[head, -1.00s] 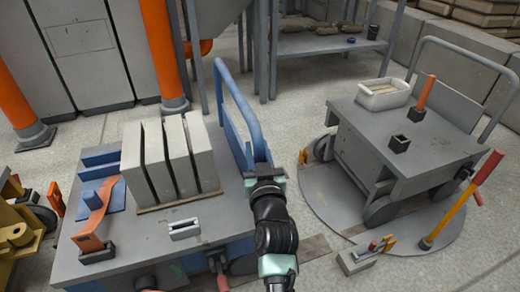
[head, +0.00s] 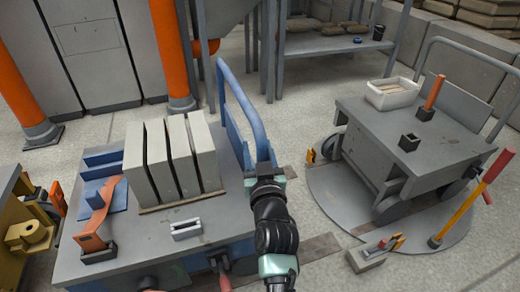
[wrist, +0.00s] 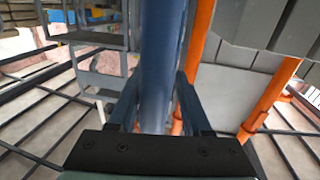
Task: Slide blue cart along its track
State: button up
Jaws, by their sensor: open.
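The blue cart (head: 240,235) has a grey top and stands on the left and centre of the head view. Its blue tube handle (head: 240,110) rises at its right end. My gripper (head: 262,160) is at the handle's near post, and its fingertips are hard to make out there. In the wrist view the blue post (wrist: 157,75) stands upright between the two spread fingers of my gripper (wrist: 158,100). The gripper is open around the post; contact cannot be told. A dark track strip (head: 318,250) shows on the floor at the cart's right.
Grey panels (head: 205,155) stand on the cart top. To the right, a grey cart (head: 375,150) stands on a round floor plate (head: 325,190), with a yellow lever (head: 460,210) beside it. Yellow equipment (head: 30,232) is at the left edge.

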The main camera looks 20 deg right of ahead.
jog(key=shift+o, duration=0.7)
jog(key=shift+d, duration=0.1)
jog(key=shift+s, duration=0.1)
jog(key=shift+s, duration=0.5)
jog(key=s+a+p, duration=0.2)
jog(key=s, duration=0.9)
jog(key=shift+s, duration=0.35)
